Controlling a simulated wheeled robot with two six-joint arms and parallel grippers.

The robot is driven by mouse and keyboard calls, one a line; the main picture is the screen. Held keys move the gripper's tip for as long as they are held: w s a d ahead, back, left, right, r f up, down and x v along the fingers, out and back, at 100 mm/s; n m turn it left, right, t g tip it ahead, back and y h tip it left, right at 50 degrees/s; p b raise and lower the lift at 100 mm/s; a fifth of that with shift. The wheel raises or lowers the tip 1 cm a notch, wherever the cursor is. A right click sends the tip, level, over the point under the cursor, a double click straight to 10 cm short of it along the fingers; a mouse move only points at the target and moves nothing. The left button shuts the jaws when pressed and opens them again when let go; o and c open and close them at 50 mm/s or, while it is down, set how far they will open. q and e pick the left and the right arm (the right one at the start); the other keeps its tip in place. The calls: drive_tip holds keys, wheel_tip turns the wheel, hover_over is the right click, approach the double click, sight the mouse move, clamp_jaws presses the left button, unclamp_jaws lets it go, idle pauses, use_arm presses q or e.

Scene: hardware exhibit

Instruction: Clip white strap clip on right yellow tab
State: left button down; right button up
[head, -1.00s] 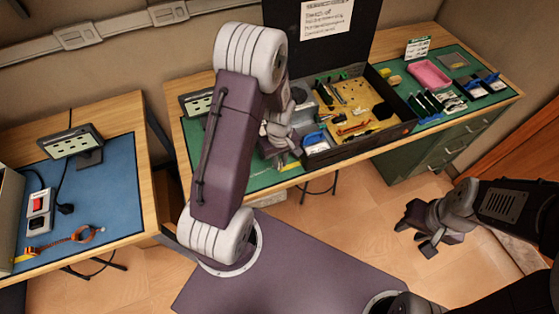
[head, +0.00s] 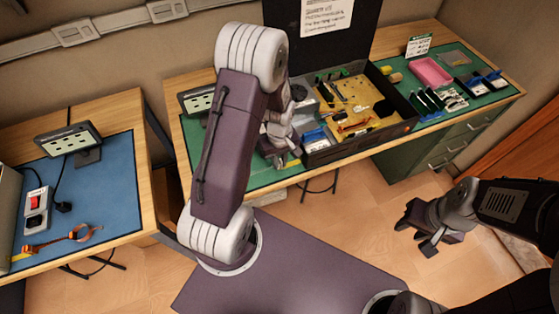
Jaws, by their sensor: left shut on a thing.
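My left gripper (head: 279,148) is over the front left of the green-matted bench, just left of the open black case. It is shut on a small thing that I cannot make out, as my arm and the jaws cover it. A small yellow piece (head: 294,163) shows just below it at the bench's front; I cannot tell whether this is a tab. Small white pieces (head: 453,99) lie on the right part of the mat; I cannot tell whether one is the strap clip. My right gripper (head: 421,228) is open and empty above the floor, right of my base.
A pink tray (head: 431,72) and blue-ended items (head: 478,87) stand at the right. The left bench has a blue mat (head: 112,202), a red-switch box (head: 37,205) and an orange strap (head: 63,240).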

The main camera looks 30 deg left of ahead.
sight(280, 162)
use_arm(q)
drive_tip(key=shift+f, duration=0.2)
drive_tip(key=c, duration=1.3)
unclamp_jaws()
drive_tip(key=o, duration=0.3)
drive_tip(key=shift+r+p, duration=0.55)
drive_tip(key=shift+r, duration=0.1)
wheel_tip(280, 162, up, 6)
drive_tip(key=p, duration=0.5)
drive_tip(key=shift+p, duration=0.4)
